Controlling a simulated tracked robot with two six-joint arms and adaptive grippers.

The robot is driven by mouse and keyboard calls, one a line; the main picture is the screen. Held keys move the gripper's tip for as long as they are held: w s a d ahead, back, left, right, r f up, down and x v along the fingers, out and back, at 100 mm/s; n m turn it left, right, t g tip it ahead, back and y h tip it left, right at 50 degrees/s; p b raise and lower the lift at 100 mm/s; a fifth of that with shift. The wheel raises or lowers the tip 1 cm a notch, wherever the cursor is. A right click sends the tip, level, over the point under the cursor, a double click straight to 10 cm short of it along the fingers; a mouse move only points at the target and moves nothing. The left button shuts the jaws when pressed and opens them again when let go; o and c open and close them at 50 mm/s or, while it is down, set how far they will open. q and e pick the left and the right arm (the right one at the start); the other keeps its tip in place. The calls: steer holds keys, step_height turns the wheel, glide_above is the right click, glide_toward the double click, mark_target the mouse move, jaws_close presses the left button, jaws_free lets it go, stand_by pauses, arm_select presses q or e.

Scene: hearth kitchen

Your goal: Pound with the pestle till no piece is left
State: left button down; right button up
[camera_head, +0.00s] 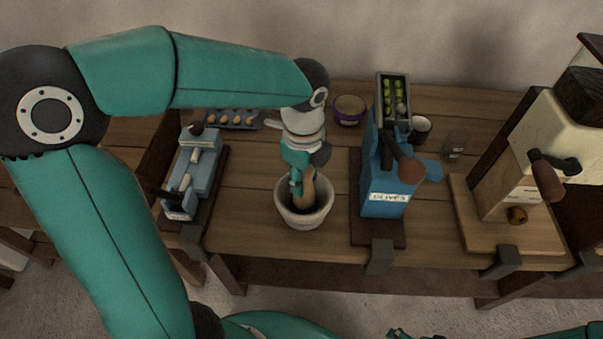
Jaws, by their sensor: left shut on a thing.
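The pale stone mortar (284,210) stands near the front edge of the wooden bench, in the middle of the view. The wooden pestle (309,193) stands nearly upright with its lower end inside the mortar's bowl. My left gripper (300,178) is above the mortar and shut on the pestle, fingers pointing down. The pestle's lower tip and any pieces in the bowl are hidden or too dark to tell. At the bottom edge, a small teal and dark part of my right gripper (400,333) shows, and its jaws cannot be made out.
A blue-grey hand-operated device (200,165) stands left of the mortar. A blue crank mill (387,190) with green pieces on top stands close to its right. A cream mill (510,190) is farther right. Behind are a tray (229,120) of orange pieces and a purple-banded bowl (349,109).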

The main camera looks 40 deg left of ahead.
arm_select(q)
step_height(320, 180, down, 2)
steer(key=shift+f+b, duration=0.1)
steer(key=shift+b, duration=0.55)
step_height(320, 180, up, 5)
steer(key=p, duration=0.4)
steer(key=shift+f, duration=0.1)
steer(key=shift+f, duration=0.1)
steer(key=shift+f+b, duration=1.6)
steer(key=shift+f, duration=0.6)
steer(key=shift+r+p, duration=2.15)
steer(key=shift+r, duration=0.2)
steer(key=shift+f, duration=0.15)
